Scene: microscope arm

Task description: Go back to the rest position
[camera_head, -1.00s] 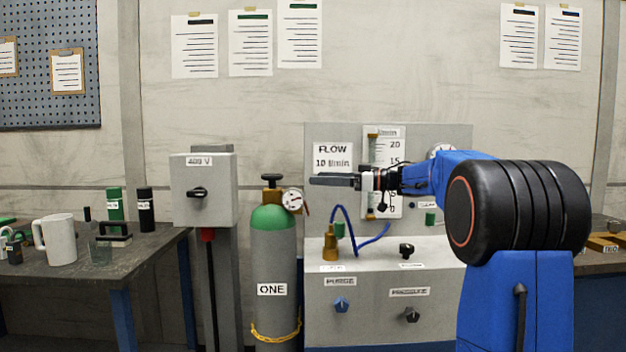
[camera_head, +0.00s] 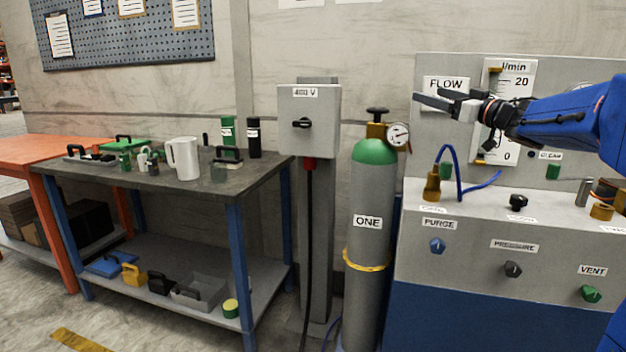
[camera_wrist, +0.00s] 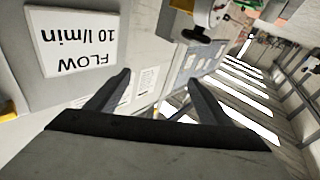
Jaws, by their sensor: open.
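My gripper (camera_head: 444,102) is raised at the right in the head view, in front of the panel with the FLOW sign (camera_head: 447,88) and the flow meter. It points left and holds nothing. In the wrist view my gripper (camera_wrist: 160,92) shows two dark fingers spread apart, with empty space between them. The FLOW 10 l/min sign (camera_wrist: 85,40) appears upside down there, left of the fingers.
A gas cylinder (camera_head: 371,225) marked ONE, with a gauge (camera_head: 398,135), stands below and left of my gripper. A 400 V switch box (camera_head: 309,122) is left of it. A workbench (camera_head: 232,190) with a mug (camera_head: 183,158) stands further left. The console (camera_head: 460,270) has several knobs.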

